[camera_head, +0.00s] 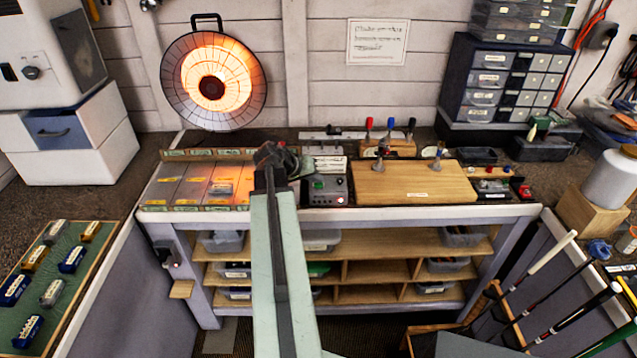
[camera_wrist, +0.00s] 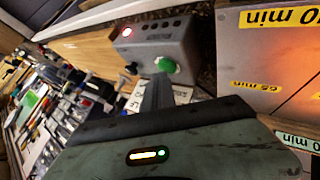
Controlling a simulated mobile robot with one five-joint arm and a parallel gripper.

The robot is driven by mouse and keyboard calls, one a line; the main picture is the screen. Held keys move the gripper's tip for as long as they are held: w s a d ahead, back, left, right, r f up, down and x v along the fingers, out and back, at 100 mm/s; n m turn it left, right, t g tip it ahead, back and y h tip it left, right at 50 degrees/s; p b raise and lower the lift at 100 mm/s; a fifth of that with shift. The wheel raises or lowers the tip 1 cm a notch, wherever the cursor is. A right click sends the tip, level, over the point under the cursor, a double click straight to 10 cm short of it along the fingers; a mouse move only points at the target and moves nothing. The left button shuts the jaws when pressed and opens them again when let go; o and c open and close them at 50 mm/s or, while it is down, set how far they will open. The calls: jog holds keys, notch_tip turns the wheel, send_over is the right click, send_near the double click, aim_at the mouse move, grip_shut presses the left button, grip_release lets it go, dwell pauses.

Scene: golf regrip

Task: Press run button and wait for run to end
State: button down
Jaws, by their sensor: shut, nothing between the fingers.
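A small grey control box (camera_head: 327,190) stands on the bench, left of a wooden board. In the wrist view the same box (camera_wrist: 160,40) shows a glowing red lamp (camera_wrist: 126,32), a green button (camera_wrist: 163,65) and a black knob (camera_wrist: 131,68). Which control is the run button I cannot read. My gripper (camera_head: 272,160) is over the bench just left of the box. In the wrist view my gripper (camera_wrist: 160,82) has its fingers shut and empty, with the tips at the green button. I cannot tell whether they touch it.
A round heater (camera_head: 213,82) glows orange at the back wall. Grey lanes with yellow time labels (camera_head: 188,180) lie to the left of my gripper. A wooden board (camera_head: 415,183) lies to the right of the box. Golf clubs (camera_head: 560,300) lean at the right front.

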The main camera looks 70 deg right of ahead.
aim_at(316, 185)
jog(key=shift+f, duration=0.1)
dwell(0.3)
jog(key=shift+r+p, duration=0.95)
notch_tip(316, 185, up, 5)
jog(key=p, duration=0.5)
